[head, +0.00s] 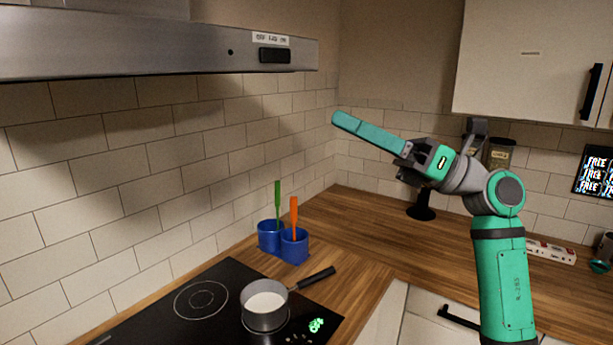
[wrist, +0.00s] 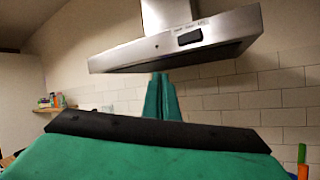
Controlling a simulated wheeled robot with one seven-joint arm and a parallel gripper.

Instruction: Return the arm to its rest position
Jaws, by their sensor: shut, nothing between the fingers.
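My gripper (head: 340,120) is raised in mid-air above the wooden counter, in front of the tiled corner in the head view. Its green fingers point left and slightly up. They are shut together and hold nothing. In the wrist view the closed fingers (wrist: 161,98) point toward the tiled wall below the range hood. My arm is bent at the elbow, with its upright green link at the right of the head view.
A range hood (head: 150,45) overhangs the left. A pot of white liquid (head: 265,305) sits on the black cooktop (head: 195,299). Blue cups (head: 270,236) hold green and orange utensils. A white wall cabinet (head: 530,55) hangs at upper right. Open counter (head: 350,225) lies below the gripper.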

